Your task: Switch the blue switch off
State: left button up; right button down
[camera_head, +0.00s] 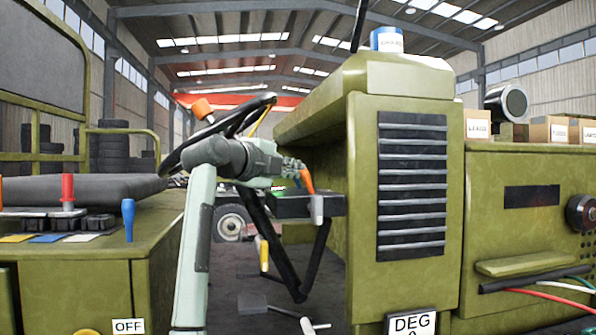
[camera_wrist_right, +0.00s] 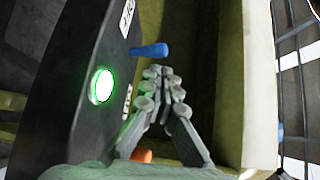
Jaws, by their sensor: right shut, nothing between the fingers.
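A blue switch lever (camera_wrist_right: 150,50) sticks out from the edge of a black panel (camera_wrist_right: 75,75) in the right wrist view. My right gripper (camera_wrist_right: 162,75) is shut and empty, its fingertips just below the lever in that picture, with a small gap showing. In the head view my right gripper (camera_head: 297,166) is beside the black box (camera_head: 290,205) by the steering wheel; the blue lever there is hidden or too small to tell. Another blue lever (camera_head: 128,218) stands upright on the green body at left. My left gripper is not in view.
A round light (camera_wrist_right: 102,86) glows green on the black panel. An orange lever (camera_head: 307,180) is close to my right gripper. The steering wheel (camera_head: 217,131) is behind my arm. The louvred green housing (camera_head: 360,190) stands just right of the black box.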

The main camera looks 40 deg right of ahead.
jog(key=v, duration=1)
jog(key=shift+a, duration=0.3)
jog(key=shift+w, duration=0.1)
jog(key=shift+r, duration=0.1)
